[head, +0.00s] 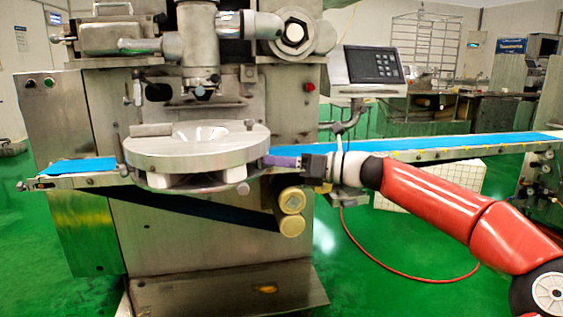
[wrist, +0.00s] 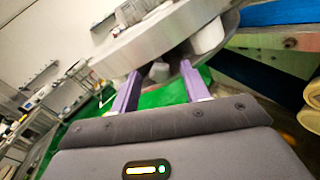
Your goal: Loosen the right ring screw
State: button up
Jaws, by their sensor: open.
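The round metal ring plate (head: 195,150) sits on the front of the machine. A pale round knob (head: 243,188) shows low at its front right. My gripper (head: 268,160) is at the plate's right edge, pointing left, with its purple fingers close to the rim. In the wrist view, the two purple fingers (wrist: 160,82) are apart. A small pale knob (wrist: 159,71) shows between and beyond their tips, under the plate (wrist: 165,38). A larger pale cylinder (wrist: 207,38) is under the plate to the right. I cannot tell which is the right ring screw, or whether a finger touches anything.
A blue conveyor belt (head: 440,145) runs right behind my arm, with its left end (head: 75,168) beyond the plate. Two yellowish rollers (head: 291,213) hang below my gripper. A control panel (head: 372,68) stands above the belt. The green floor in front is open.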

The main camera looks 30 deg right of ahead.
jog(key=shift+c, duration=0.4)
jog(key=c, duration=0.9)
